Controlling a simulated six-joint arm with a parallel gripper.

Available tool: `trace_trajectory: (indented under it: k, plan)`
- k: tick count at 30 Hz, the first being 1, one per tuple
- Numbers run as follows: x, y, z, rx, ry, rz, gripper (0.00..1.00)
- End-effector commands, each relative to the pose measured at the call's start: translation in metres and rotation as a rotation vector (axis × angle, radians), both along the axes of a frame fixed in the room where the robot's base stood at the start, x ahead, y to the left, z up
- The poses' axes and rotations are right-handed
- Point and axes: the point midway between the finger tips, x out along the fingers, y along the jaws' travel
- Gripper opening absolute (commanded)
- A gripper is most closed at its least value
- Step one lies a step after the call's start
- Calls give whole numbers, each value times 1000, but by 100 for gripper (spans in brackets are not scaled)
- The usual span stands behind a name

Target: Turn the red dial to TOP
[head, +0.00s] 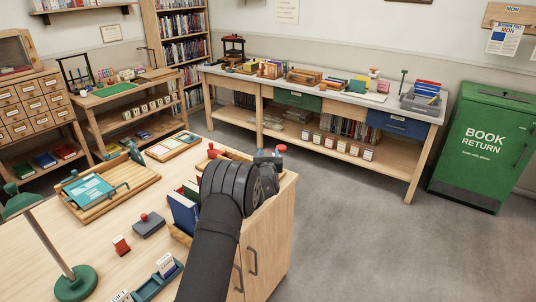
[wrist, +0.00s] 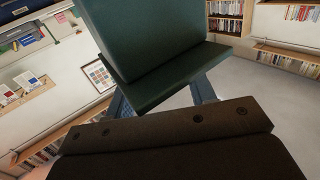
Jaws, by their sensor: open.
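My gripper (head: 268,157) is at the right end of the near desk in the head view, mostly hidden behind my dark wrist. Small red rounded parts show beside it, one red knob (head: 281,148) at its right and another red knob (head: 213,152) left of the wrist. I cannot tell which, if either, is the dial, and no TOP mark is readable. In the wrist view, blue-grey finger-like parts show on both sides of a large dark green block (wrist: 165,60). The jaws are apart. I cannot tell whether anything touches them.
The near desk (head: 95,258) holds a green lamp (head: 75,284), a wooden tray with a teal book (head: 90,190), a grey stamp pad (head: 149,225) and blue binders (head: 184,210). A long bench (head: 420,112) and a green book-return bin (head: 484,145) stand beyond. The floor between is clear.

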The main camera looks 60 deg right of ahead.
Motion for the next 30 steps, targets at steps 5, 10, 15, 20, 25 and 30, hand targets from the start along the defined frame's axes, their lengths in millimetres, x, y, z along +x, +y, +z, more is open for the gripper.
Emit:
trace_trajectory:
  k: [5,10,15,20,25,30]
  plan:
    - [1,-1,0,0,0,0,50]
    - [1,-1,0,0,0,0,42]
    - [1,-1,0,0,0,0,9]
    - [1,-1,0,0,0,0,7]
    - [1,-1,0,0,0,0,7]
    - [1,-1,0,0,0,1,7]
